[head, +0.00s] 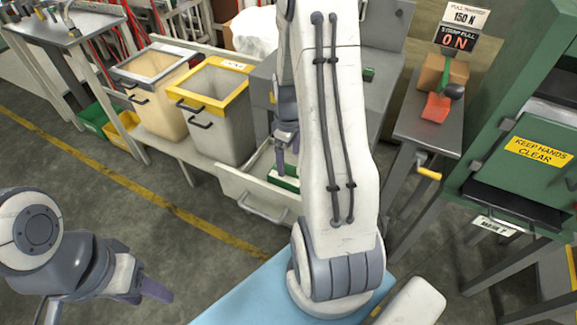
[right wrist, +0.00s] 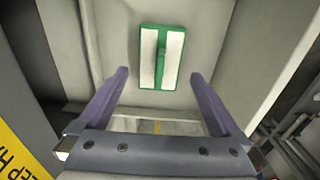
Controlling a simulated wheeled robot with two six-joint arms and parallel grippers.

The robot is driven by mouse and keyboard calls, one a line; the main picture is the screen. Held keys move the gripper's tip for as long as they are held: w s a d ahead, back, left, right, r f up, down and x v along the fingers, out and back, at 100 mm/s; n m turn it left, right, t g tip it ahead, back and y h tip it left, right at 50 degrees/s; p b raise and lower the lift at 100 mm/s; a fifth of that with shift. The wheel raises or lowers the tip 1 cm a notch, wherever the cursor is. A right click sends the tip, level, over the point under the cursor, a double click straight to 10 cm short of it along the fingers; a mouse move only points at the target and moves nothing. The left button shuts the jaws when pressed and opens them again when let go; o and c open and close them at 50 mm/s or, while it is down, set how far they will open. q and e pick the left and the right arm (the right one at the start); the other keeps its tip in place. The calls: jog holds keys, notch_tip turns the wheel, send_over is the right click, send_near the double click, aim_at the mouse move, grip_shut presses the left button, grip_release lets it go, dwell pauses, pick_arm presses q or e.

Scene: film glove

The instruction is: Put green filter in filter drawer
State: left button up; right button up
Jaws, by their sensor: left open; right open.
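The green filter (right wrist: 162,57), a green frame with two white panels and a central bar, lies on the floor of the pulled-out pale filter drawer (head: 245,193). In the head view, only part of the filter (head: 285,183) shows beside my right arm. My right gripper (head: 286,143) is above the drawer, pointing down. In the right wrist view, its purple fingers (right wrist: 158,74) are apart and empty, with the filter seen beyond them and not touched. My left gripper (head: 148,290) is open and empty at the lower left, over the floor.
Two bins, one white-rimmed (head: 152,65) and one yellow-rimmed (head: 213,88), stand left of the drawer. A grey side table (head: 425,138) with a red-orange object and a green machine (head: 530,150) stand at the right. My right arm blocks the middle.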

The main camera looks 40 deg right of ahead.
aim_at(287, 165)
notch_tip(287, 165, up, 5)
jog(key=shift+r+p, duration=0.2)
jog(key=shift+p, duration=0.2)
jog(key=shift+w+a+r, duration=0.1)
jog(key=shift+a, duration=0.05)
jog(key=s+a+r+n, duration=0.15)
jog(key=a+r, duration=0.25)
jog(key=a, duration=0.7)
jog(key=s+a+r, duration=0.2)
jog(key=a+r, duration=0.1)
jog(key=a, duration=0.7)
jog(key=s+a+r+n+y, duration=0.1)
jog(key=s+a+r, duration=0.2)
jog(key=s+a, duration=0.7)
jog(key=s, duration=0.3)
jog(key=shift+s+a+r, duration=0.2)
jog(key=shift+a, duration=0.1)
